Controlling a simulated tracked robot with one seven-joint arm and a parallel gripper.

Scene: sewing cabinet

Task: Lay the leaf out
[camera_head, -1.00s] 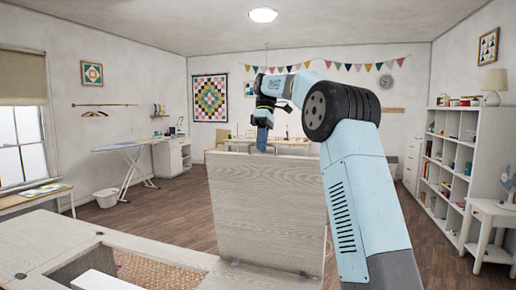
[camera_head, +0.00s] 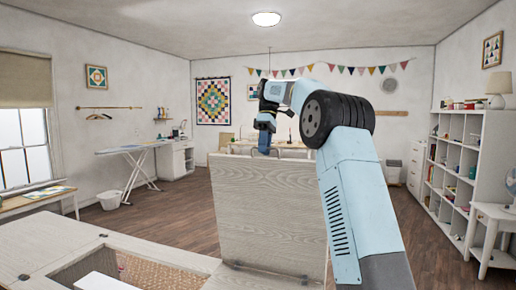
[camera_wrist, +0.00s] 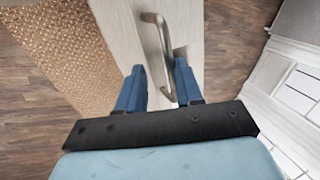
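The leaf (camera_head: 268,210) is a pale wood-grain panel standing nearly upright, its lower edge at hinges on the cabinet (camera_head: 50,236). My gripper (camera_head: 264,148) is at the leaf's top edge in the head view, fingers pointing down; the panel partly hides the fingertips. In the wrist view, my gripper (camera_wrist: 159,68) has its two blue fingers apart, one on each side of a metal bar handle (camera_wrist: 159,40) on the pale panel. The handle passes through the gap between them. I cannot tell whether either finger touches it.
The cabinet top has an opening with a woven mat (camera_head: 150,272) visible beyond it. A white shelf unit (camera_head: 455,165) and side table (camera_head: 495,230) stand at the right. An ironing board (camera_head: 135,148) and bin (camera_head: 109,198) are at the left. Floor between is clear.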

